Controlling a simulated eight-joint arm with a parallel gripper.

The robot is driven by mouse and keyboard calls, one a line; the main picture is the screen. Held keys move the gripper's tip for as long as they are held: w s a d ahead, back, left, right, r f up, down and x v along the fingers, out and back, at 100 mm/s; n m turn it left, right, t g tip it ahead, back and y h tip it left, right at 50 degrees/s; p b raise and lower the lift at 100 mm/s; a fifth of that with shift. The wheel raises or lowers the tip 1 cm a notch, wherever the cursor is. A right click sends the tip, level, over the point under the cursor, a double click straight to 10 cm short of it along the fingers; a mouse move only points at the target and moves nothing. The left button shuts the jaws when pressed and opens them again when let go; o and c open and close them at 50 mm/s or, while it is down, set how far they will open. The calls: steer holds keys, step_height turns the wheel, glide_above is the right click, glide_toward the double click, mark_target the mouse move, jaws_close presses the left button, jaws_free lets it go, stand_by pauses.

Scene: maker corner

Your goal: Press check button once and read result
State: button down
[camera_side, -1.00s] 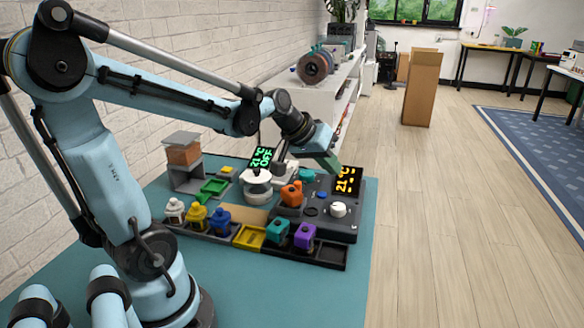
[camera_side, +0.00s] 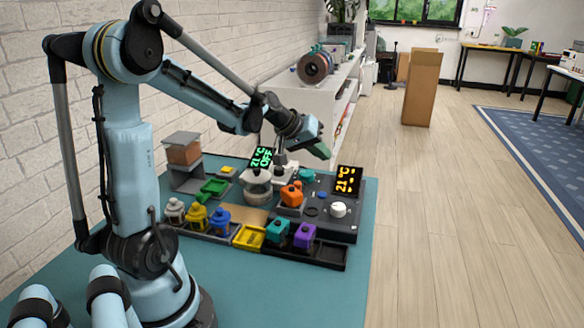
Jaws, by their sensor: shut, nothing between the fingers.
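The dark control panel (camera_side: 345,229) sits on the right side of the teal table. It carries a small blue button (camera_side: 322,195), a white knob (camera_side: 338,209) and an upright display (camera_side: 347,180). The display shows orange characters that look like 21 °C, with small marks below that I cannot read surely. I cannot tell from a label which control is the check button. My gripper (camera_side: 325,153) is shut and empty. It hangs in the air above the back of the panel, apart from the button.
A second display (camera_side: 261,160) shows green 21 °C OFF above a pale round device (camera_side: 258,187). Several coloured pots stand in a dark tray (camera_side: 330,256) along the front. A grey stand (camera_side: 183,176) is at the back left.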

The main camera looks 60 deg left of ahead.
mark_target(319, 196)
steer(key=shift+f, duration=4.2)
steer(key=shift+f, duration=0.1)
steer(key=shift+f, duration=0.35)
steer(key=shift+s+d+f, duration=0.1)
steer(key=shift+d+f, duration=0.05)
steer(key=shift+f, duration=0.4)
steer(key=shift+r, duration=0.1)
steer(key=shift+s+d+r, duration=0.1)
steer(key=shift+d+r, duration=0.1)
steer(key=shift+r, duration=0.55)
steer(key=shift+a+r, duration=0.1)
